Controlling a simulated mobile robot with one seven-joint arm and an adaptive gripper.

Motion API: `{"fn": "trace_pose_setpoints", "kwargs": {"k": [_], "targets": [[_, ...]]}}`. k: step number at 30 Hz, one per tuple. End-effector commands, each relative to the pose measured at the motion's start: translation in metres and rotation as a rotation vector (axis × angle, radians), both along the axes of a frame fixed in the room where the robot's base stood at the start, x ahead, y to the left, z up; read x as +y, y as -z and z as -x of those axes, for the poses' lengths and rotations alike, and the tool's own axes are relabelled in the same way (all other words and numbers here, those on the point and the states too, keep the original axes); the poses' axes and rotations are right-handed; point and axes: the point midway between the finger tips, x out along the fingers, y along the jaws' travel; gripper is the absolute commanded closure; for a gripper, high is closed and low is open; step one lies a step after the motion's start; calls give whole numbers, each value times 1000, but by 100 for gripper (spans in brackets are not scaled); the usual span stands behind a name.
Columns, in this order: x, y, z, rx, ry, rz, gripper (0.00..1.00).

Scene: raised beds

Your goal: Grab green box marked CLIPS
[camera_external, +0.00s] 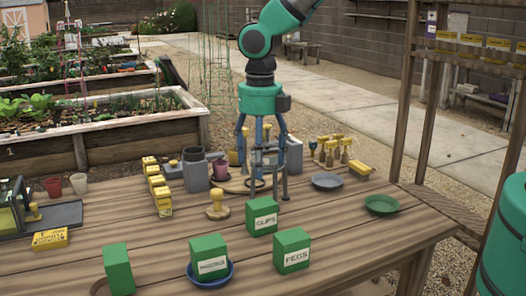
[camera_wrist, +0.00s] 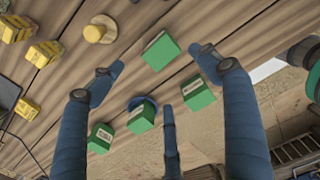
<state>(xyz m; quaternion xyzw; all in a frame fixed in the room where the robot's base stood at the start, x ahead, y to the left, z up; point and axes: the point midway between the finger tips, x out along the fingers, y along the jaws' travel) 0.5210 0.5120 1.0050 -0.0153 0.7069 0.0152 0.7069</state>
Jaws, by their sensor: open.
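The green box marked CLIPS (camera_external: 262,217) stands upright on the wooden table, its white label facing the external camera. In the wrist view, the box that appears to be it (camera_wrist: 160,52) lies between the spread fingers, some way beyond their tips. My gripper (camera_external: 263,182) points down with its fingers spread, open and empty. It is above and behind the CLIPS box in the external view, not touching it.
A green box marked PEGS (camera_external: 292,251) stands close to the right. Another labelled green box (camera_external: 209,258) sits in a blue bowl (camera_external: 232,275); a green box without visible label (camera_external: 118,269) stands left. A wooden knob-topped piece (camera_external: 217,205) is nearby. A green dish (camera_external: 382,205) lies right.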

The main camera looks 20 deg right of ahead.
Motion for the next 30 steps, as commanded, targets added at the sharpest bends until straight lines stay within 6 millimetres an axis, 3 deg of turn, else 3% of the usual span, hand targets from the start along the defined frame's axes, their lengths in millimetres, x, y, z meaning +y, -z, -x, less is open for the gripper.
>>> {"fn": "trace_pose_setpoints", "kwargs": {"k": [11,24,30], "targets": [[-1,7,0,1,2,1,23],[-1,66,0,1,3,1,23],[-1,84,0,0,3,0,23]]}}
